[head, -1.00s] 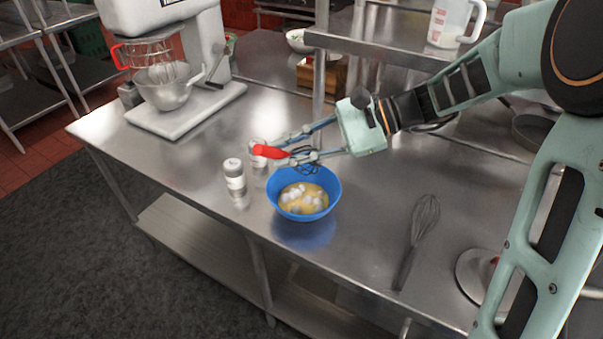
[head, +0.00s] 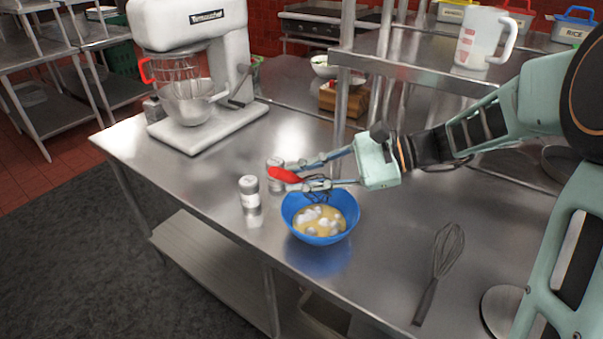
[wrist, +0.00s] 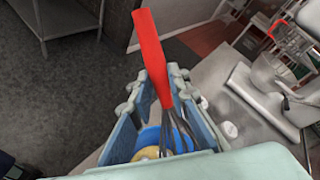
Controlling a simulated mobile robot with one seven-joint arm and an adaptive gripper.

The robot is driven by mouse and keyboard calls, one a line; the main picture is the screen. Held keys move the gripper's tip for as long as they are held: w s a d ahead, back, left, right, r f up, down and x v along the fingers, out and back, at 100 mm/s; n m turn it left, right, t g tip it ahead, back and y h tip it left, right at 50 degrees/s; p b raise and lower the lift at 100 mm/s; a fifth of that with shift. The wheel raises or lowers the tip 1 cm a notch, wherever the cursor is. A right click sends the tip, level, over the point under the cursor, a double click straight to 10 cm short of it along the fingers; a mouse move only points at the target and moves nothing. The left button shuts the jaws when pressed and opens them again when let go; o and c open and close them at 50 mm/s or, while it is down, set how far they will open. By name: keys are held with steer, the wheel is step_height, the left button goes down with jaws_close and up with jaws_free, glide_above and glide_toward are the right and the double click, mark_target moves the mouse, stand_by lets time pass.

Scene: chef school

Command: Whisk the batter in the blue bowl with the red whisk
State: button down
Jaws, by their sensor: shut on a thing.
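The blue bowl (head: 346,210) stands on the steel table and holds yellow batter (head: 322,226) with white lumps in it. The red whisk (head: 285,175) is held in my gripper (head: 308,177), which is shut on it. The red handle sticks out past the fingers toward the left, and the dark wires hang between the fingers at the bowl's far rim. In the wrist view the red handle (wrist: 150,50) points up and the wires (wrist: 181,130) run down over the blue bowl (wrist: 148,138). Whether the wires touch the batter cannot be told.
Two shakers stand left of the bowl, the nearer one (head: 249,192) clear to see and the other partly behind my gripper. A dark whisk (head: 440,270) lies to the right. A stand mixer (head: 195,75) is at the back left. A shelf with a measuring jug (head: 482,40) is behind.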

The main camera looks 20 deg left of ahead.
step_height(320, 180, down, 6)
steer(key=b, duration=0.4)
steer(key=shift+f, duration=0.25)
steer(key=shift+w, duration=0.1)
